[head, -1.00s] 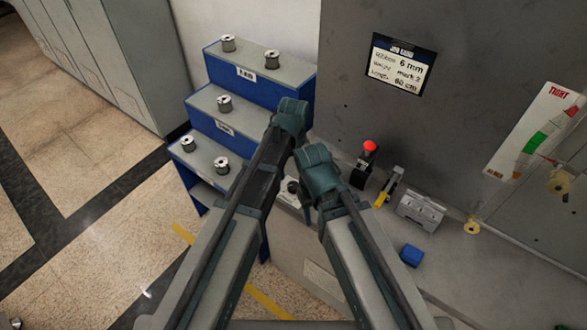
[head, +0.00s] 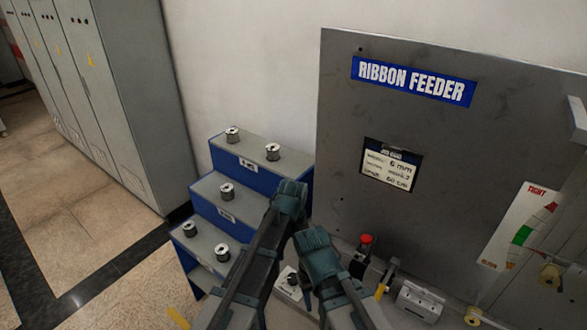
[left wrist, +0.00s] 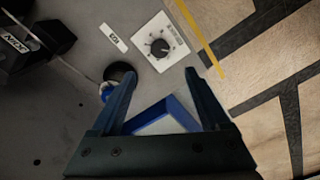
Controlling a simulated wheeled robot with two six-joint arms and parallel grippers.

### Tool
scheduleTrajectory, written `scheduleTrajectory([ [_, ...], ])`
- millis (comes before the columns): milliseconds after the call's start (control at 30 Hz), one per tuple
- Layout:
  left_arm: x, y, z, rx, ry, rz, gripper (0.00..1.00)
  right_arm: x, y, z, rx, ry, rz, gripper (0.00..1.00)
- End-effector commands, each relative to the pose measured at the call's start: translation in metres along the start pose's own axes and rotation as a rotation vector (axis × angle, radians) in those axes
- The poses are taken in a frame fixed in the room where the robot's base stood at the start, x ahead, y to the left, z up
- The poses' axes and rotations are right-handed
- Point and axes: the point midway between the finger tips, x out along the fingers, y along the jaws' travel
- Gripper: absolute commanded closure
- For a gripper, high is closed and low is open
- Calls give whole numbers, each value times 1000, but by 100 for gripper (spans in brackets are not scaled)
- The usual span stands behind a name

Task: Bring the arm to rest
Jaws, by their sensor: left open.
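My left gripper (left wrist: 159,72) is open in the left wrist view, its two dark blue fingers spread over a grey panel top. Nothing is held between the fingers. A blue block or frame (left wrist: 160,112) shows below and between them, apart as far as I can tell. In the head view my left arm comes up from the bottom and ends in a teal joint in front of the stepped rack; its fingers are hidden there. My right arm stands beside it, ending in a similar teal joint. Its gripper does not show.
A blue and grey stepped rack (head: 262,180) holds several spools. The grey ribbon feeder panel (head: 450,140) stands at right, with a red button (head: 366,239) and metal block (head: 419,301) below. A dial (left wrist: 160,47) lies beyond the fingers. Floor at left is clear.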

Motion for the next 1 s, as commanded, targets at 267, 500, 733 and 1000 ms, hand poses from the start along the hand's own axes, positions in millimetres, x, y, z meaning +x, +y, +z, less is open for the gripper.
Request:
scheduleTrajectory([
  [267,0,-66,7,96,18,10,21,0,0,0,0,0,0,50],
  [500,0,-138,20,239,45,16,21,0,0,0,0,0,0,50],
  [733,0,-184,35,338,65,14,21,0,0,0,0,0,0,50],
  [1000,9,-173,53,436,51,-6,21,9,-1,-1,0,0,0,50],
])
